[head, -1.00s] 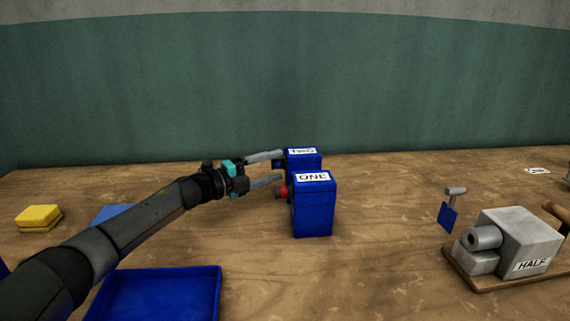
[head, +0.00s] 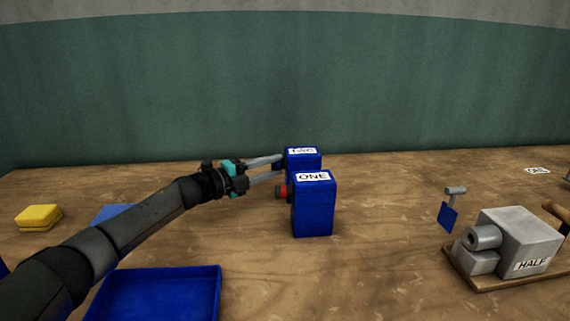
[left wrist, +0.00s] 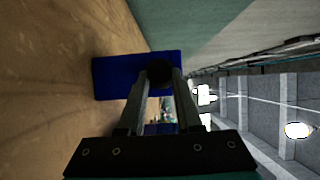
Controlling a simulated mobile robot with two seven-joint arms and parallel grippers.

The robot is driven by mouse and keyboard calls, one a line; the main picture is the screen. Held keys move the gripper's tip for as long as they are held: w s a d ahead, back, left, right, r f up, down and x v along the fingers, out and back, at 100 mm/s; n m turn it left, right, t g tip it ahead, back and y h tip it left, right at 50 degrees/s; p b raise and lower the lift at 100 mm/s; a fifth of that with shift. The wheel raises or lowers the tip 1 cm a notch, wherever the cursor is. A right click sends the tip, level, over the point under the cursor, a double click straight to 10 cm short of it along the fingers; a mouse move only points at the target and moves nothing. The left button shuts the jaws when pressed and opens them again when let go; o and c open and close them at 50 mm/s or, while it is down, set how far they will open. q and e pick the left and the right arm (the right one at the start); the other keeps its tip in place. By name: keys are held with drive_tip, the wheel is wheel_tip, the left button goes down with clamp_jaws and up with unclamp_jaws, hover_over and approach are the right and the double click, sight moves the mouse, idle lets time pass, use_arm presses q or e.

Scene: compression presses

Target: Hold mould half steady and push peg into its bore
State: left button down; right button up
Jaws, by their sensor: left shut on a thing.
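The mould half (head: 525,240) is a grey block labelled HALF, on a wooden board at the right of the head view. A grey cylinder (head: 485,237) with a dark hole in its end sits at its left side. A small grey cylinder (head: 456,190), possibly the peg, lies across the top of a blue piece behind the block. My left gripper (head: 281,165) is far from these, at the blue box TWO (head: 303,160). In the left wrist view it is shut on a dark round knob (left wrist: 159,72) on the blue box face (left wrist: 115,80). My right gripper is not in view.
Blue box ONE (head: 313,210), with a red knob (head: 281,192), stands just in front of box TWO. A blue tray (head: 212,295) is at the front left, a yellow block (head: 38,217) at the far left.

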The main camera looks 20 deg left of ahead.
use_arm(q)
drive_tip(key=shift+s+a, duration=0.1)
drive_tip(key=shift+a, duration=0.1)
drive_tip(key=shift+s+a, duration=0.2)
drive_tip(key=shift+a, duration=0.1)
drive_tip(key=shift+s+a+b, duration=0.2)
drive_tip(key=shift+s+a, duration=0.2)
drive_tip(key=shift+a, duration=0.3)
drive_tip(key=shift+s+a+b, duration=0.15)
drive_tip(key=shift+s+a, duration=0.3)
drive_tip(key=shift+a, duration=0.2)
drive_tip(key=shift+s+a+b, duration=0.2)
drive_tip(key=shift+s+a, duration=0.2)
drive_tip(key=shift+a, duration=0.3)
idle(0.4)
drive_tip(key=shift+s+a+b, duration=0.15)
drive_tip(key=shift+s+a, duration=0.2)
drive_tip(key=shift+a, duration=0.2)
drive_tip(key=shift+s+a+b, duration=0.15)
drive_tip(key=shift+s+a, duration=0.15)
drive_tip(key=shift+a, duration=0.2)
drive_tip(key=shift+s+a, duration=0.35)
drive_tip(key=shift+a, duration=0.2)
